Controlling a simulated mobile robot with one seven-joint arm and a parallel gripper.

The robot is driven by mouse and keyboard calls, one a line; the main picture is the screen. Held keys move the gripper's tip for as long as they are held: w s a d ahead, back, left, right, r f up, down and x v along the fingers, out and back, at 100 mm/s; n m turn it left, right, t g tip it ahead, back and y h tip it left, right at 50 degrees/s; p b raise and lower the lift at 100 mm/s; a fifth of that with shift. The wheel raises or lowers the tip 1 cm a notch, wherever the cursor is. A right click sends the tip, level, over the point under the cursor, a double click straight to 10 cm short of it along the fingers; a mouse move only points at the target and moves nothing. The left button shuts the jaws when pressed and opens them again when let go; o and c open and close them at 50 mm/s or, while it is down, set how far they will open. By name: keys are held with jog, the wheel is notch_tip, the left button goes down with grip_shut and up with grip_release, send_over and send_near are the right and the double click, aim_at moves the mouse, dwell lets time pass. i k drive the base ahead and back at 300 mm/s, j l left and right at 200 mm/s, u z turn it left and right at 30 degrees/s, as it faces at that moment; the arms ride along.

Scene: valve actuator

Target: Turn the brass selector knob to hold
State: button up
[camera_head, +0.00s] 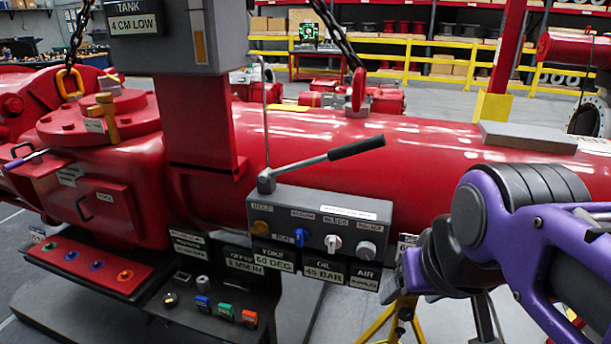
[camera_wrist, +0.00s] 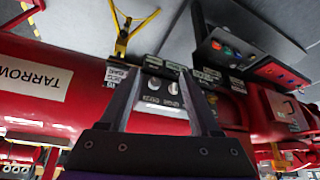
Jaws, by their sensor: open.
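The brass selector knob (camera_head: 262,228) is the leftmost knob on a grey control box fixed to the front of the red actuator, in the head view. A small label above it is too blurred to read surely. A blue knob (camera_head: 301,237), a white knob (camera_head: 333,242) and a grey knob (camera_head: 366,249) follow to its right. My gripper (camera_wrist: 162,70) is open and empty in the wrist view. Two pale knobs (camera_wrist: 172,101) show between its fingers. I cannot make out the brass knob there; the right finger covers part of the box. My purple arm comes in from the right in the head view.
A lever with a black handle (camera_head: 357,147) rises from the box top and leans right. Label plates (camera_head: 274,260) hang below the box. A lower console (camera_head: 214,300) with coloured buttons stands below left. A yellow stand (camera_head: 401,311) is below my wrist.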

aim_at(260, 227)
jog(key=j+z, duration=0.2)
jog(key=j, duration=0.25)
jog(key=k+j+z, duration=0.15)
jog(key=j, duration=0.25)
jog(key=j+z, duration=0.2)
jog(key=j, duration=0.2)
jog(key=i+j, duration=0.25)
jog(key=k+l, duration=0.25)
jog(key=k, duration=0.05)
